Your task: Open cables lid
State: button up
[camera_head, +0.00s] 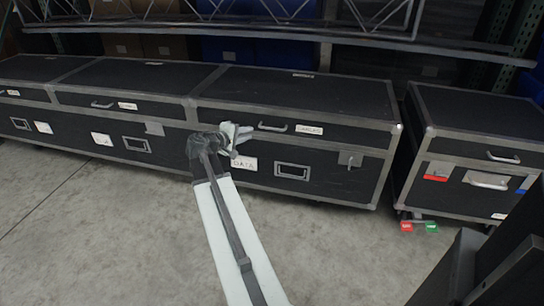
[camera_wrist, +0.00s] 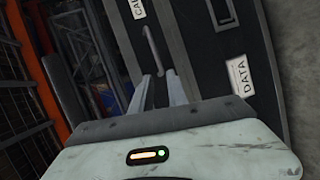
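The lid labelled CABLES (camera_head: 300,92) is down on a long black case with metal edges, in the middle of the head view. Its bar handle (camera_head: 273,127) is on the lid's front face, left of the CABLES label (camera_head: 309,130). My gripper (camera_head: 238,138) is at the case front, left of the handle and above the DATA label (camera_head: 244,163). In the wrist view the two fingers of my gripper (camera_wrist: 158,74) are apart, with the near end of the handle (camera_wrist: 152,48) between or just beyond their tips. Contact cannot be told.
More closed black cases (camera_head: 120,85) adjoin on the left. Metal truss (camera_head: 270,20) and shelving are behind. The concrete floor (camera_head: 90,230) in front is clear.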

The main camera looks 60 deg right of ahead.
jog(key=h+b, duration=0.2)
jog(key=b, duration=0.1)
send_near(271, 129)
jog(key=d, duration=0.3)
jog(key=shift+n+g, duration=0.3)
jog(key=d, duration=0.2)
jog(key=d+f, duration=0.1)
jog(key=d, duration=0.2)
jog(key=d+b, duration=0.1)
jog(key=d, duration=0.1)
jog(key=shift+s+d+f, duration=0.2)
jog(key=shift+d+f, duration=0.05)
jog(key=shift+f, duration=0.05)
grip_shut()
jog(key=shift+s, duration=0.1)
